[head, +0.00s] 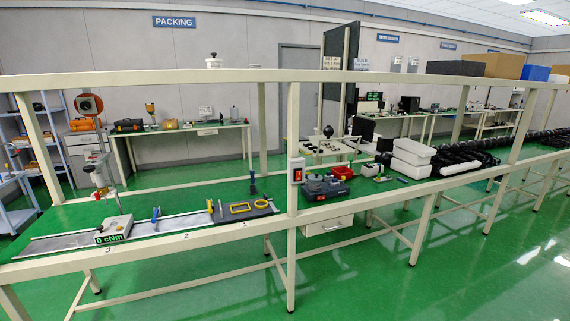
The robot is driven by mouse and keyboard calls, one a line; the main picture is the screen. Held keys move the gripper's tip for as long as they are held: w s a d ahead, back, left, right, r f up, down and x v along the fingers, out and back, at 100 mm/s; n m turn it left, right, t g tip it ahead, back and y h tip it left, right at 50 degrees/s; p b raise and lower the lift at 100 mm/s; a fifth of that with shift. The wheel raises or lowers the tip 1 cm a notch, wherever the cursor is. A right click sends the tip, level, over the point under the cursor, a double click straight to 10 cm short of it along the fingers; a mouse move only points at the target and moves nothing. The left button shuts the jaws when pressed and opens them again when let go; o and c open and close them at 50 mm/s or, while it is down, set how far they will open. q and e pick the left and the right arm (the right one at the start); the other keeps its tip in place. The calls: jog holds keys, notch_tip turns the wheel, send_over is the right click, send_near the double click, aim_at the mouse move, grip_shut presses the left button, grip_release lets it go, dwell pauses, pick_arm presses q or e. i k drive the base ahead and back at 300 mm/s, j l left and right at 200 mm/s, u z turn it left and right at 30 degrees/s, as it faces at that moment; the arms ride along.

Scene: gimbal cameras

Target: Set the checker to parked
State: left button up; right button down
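A pale box unit (116,228) with a dark display reading "0 cNm" sits at the left end of the green workbench and looks like the checker. Its display (113,238) faces me. A white device (98,177) with a round head on a stand rises just behind it. Whether the two are joined, and any parked marking, are too small to tell. Neither of my grippers is in view.
A metal rail (180,222) runs along the bench, with a blue upright piece (155,215) and a dark tray (240,212) with yellow frames. A post with a red switch box (297,172) stands mid-bench. White boxes (412,152) lie right. The near floor is clear.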

aim_at(108, 232)
jog(key=u, duration=1.35)
